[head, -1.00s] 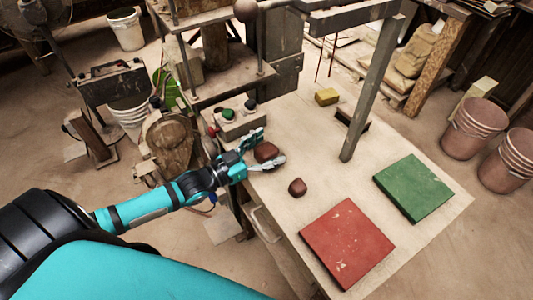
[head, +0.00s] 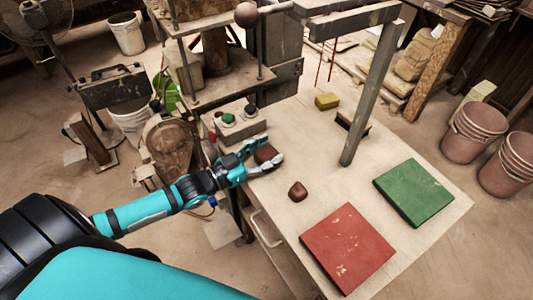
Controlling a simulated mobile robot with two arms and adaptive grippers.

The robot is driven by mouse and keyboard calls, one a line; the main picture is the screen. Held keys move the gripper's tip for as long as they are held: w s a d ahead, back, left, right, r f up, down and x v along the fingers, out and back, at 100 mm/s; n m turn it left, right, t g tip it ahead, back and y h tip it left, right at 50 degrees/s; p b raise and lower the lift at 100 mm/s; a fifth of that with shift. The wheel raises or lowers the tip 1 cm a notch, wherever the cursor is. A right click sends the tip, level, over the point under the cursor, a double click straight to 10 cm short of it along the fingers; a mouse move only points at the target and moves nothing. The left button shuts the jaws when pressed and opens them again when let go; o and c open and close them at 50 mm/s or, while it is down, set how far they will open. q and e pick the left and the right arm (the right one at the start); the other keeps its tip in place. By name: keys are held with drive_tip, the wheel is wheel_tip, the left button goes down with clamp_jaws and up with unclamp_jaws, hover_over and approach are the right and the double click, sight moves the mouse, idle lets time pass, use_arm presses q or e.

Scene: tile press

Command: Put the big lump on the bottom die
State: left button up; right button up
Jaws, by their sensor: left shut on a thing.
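The big lump (head: 266,154) is dark brown and sits between the fingers of my left gripper (head: 265,156), which is shut on it near the table's left edge. A small brown lump (head: 298,191) lies apart on the table, nearer to me. The press (head: 215,92) stands at the back left, beyond the gripper. I cannot tell its bottom die clearly from its other parts. My right gripper is not in view.
The pale table (head: 330,180) holds a red slab (head: 347,247), a green slab (head: 413,193), a yellow block (head: 327,101) and a control box (head: 237,123) with buttons. A grey metal post (head: 370,90) rises from the table. Bare table lies between the small lump and the post.

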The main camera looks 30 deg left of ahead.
use_arm(q)
drive_tip(key=r, duration=0.3)
drive_tip(key=shift+s+d, duration=0.1)
drive_tip(key=shift+s, duration=0.25)
drive_tip(key=s+d+r, duration=0.1)
drive_tip(key=s, duration=1.4)
drive_tip(key=shift+d+r+b, duration=0.15)
drive_tip(key=shift+r+b, duration=0.15)
drive_tip(key=shift+b, duration=0.1)
drive_tip(key=shift+s, duration=0.1)
drive_tip(key=w+d+n+y, duration=0.1)
drive_tip(key=n+y, duration=0.1)
drive_tip(key=w+d+r+n+t+y, duration=0.1)
drive_tip(key=y, duration=0.2)
drive_tip(key=w+d+n+t+y, duration=0.1)
drive_tip(key=w+n+y, duration=0.1)
drive_tip(key=y, duration=0.1)
drive_tip(key=shift+d+r+n, duration=0.1)
drive_tip(key=shift+r+n, duration=0.2)
drive_tip(key=shift+r, duration=0.05)
drive_tip(key=shift+s, duration=0.15)
